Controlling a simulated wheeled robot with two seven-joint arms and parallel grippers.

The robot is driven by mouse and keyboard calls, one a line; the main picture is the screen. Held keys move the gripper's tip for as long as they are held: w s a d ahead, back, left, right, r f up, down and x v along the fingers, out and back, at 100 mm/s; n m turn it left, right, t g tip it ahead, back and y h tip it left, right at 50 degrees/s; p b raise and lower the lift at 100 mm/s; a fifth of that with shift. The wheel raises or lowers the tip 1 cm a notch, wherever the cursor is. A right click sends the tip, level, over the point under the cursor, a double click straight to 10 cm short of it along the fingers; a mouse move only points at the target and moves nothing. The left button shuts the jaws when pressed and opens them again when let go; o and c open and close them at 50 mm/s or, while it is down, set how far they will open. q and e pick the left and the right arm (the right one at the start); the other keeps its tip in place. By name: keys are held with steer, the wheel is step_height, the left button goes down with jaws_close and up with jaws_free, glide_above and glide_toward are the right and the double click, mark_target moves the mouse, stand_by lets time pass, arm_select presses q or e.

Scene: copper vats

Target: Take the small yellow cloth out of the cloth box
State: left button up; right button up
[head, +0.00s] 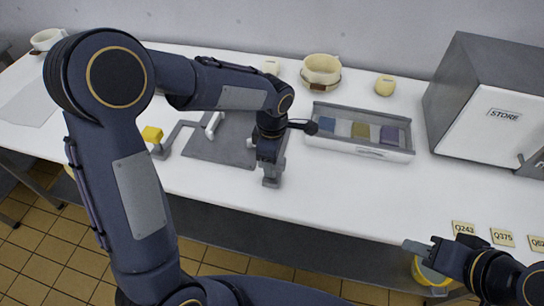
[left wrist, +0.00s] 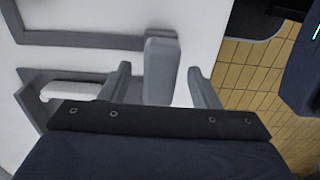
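The cloth box (head: 409,157) is a low light-grey tray on the white table, right of my left gripper. Folded blue, yellow and purple cloths lie in a row in it. The small yellow cloth (head: 360,130) is dull yellow and lies in the middle. My left gripper (head: 271,182) points down left of the box, near the table's front. In the left wrist view its fingers (left wrist: 160,85) stand apart, with a grey upright piece showing between them; I cannot tell whether they touch it. My right gripper (head: 418,247) is at the lower right, its finger gap unclear.
A cream pot (head: 321,70) and small yellow pot (head: 384,85) stand behind the box. A STORE cabinet (head: 490,125) stands right. The table in front of the box is clear.

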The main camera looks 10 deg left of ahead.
arm_select(q)
steer(key=c, duration=1)
